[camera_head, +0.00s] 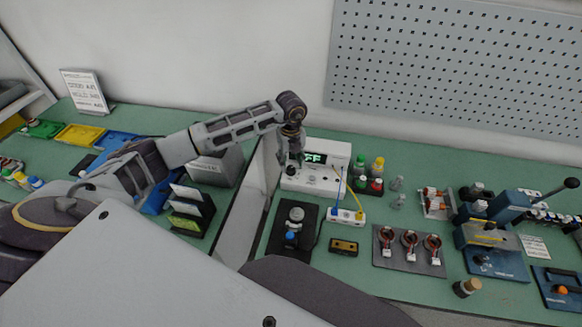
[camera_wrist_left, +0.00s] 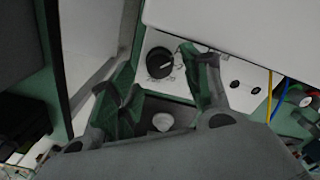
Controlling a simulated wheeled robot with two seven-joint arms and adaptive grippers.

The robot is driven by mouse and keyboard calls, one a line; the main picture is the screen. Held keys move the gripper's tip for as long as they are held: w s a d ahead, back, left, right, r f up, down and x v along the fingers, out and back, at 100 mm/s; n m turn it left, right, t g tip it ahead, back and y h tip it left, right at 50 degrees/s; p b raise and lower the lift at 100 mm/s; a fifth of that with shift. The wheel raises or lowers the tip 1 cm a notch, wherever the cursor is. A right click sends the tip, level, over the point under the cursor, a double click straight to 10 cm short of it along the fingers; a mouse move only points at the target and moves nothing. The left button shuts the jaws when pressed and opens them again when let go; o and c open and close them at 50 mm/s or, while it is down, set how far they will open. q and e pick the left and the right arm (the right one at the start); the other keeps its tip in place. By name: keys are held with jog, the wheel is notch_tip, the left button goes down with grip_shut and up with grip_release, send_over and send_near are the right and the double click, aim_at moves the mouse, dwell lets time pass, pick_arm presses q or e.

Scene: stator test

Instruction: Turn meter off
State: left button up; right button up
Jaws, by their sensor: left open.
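The meter (camera_head: 325,160) is a white box at the back of the bench, with a lit green display whose visible part reads "FF"; its first character is hidden by my gripper. My left gripper (camera_head: 291,156) hangs at the meter's left front, above its round black knob (camera_wrist_left: 158,62). In the left wrist view the open fingers of my left gripper (camera_wrist_left: 163,82) spread to either side of the knob, apart from it and empty. The knob has a white pointer mark, tilted to the lower right. My right gripper is not in view.
Yellow and blue leads run from the meter to a white terminal block (camera_head: 347,216). A black fixture with a blue button (camera_head: 291,235) stands in front. Green, yellow and red-capped bottles (camera_head: 377,168) stand right of the meter. Three coils sit on a grey plate (camera_head: 430,267).

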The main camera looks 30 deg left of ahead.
aim_at(291, 168)
pick_arm(q)
jog(key=shift+r+p, duration=0.75)
jog(key=shift+r, duration=0.75)
dwell(0.5)
